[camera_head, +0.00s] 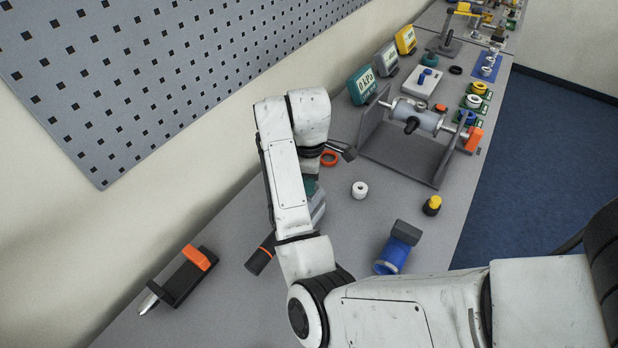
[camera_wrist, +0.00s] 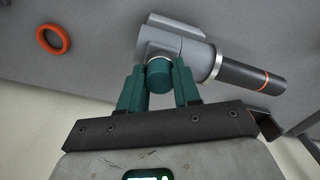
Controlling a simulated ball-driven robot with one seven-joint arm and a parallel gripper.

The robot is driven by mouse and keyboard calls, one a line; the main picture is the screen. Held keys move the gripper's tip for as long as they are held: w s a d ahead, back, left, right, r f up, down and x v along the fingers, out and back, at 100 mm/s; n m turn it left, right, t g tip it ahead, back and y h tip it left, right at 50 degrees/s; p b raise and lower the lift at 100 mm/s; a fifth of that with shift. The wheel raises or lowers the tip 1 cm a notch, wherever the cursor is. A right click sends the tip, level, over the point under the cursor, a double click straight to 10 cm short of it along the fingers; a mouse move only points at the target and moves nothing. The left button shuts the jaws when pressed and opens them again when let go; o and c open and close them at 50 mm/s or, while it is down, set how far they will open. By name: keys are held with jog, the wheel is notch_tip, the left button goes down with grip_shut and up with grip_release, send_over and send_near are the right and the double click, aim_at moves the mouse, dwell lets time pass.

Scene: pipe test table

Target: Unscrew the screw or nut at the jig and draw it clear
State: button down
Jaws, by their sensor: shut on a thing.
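In the wrist view the two teal fingers of my gripper (camera_wrist: 160,70) are shut on a round teal screw or nut (camera_wrist: 159,76). It sits at the near end of a grey jig (camera_wrist: 196,56), with a pale ring just behind it. A dark handle (camera_wrist: 250,77) with an orange band extends right from the jig. In the head view my arm covers the gripper and the screw or nut. Part of the grey jig (camera_head: 318,208) and its dark handle (camera_head: 262,255) show beside the arm. Thread and engagement depth are hidden.
An orange ring (camera_wrist: 53,39) lies nearby, also visible in the head view (camera_head: 329,158). A white nut-like piece (camera_head: 360,189), a blue pipe fitting (camera_head: 392,256) and a yellow-topped piece (camera_head: 432,205) stand right. A black clamp (camera_head: 185,280) lies left. A large grey fixture (camera_head: 405,150) stands behind.

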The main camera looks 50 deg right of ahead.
jog(key=n, duration=0.4)
jog(key=shift+n, duration=0.5)
jog(key=n, duration=0.4)
jog(key=shift+r, duration=0.1)
jog(key=c, duration=0.8)
grip_release()
jog(key=shift+o, duration=0.2)
jog(key=shift+w+r, duration=0.15)
jog(key=shift+r, duration=0.5)
notch_tip(320, 180, up, 9)
jog(key=shift+r, duration=0.2)
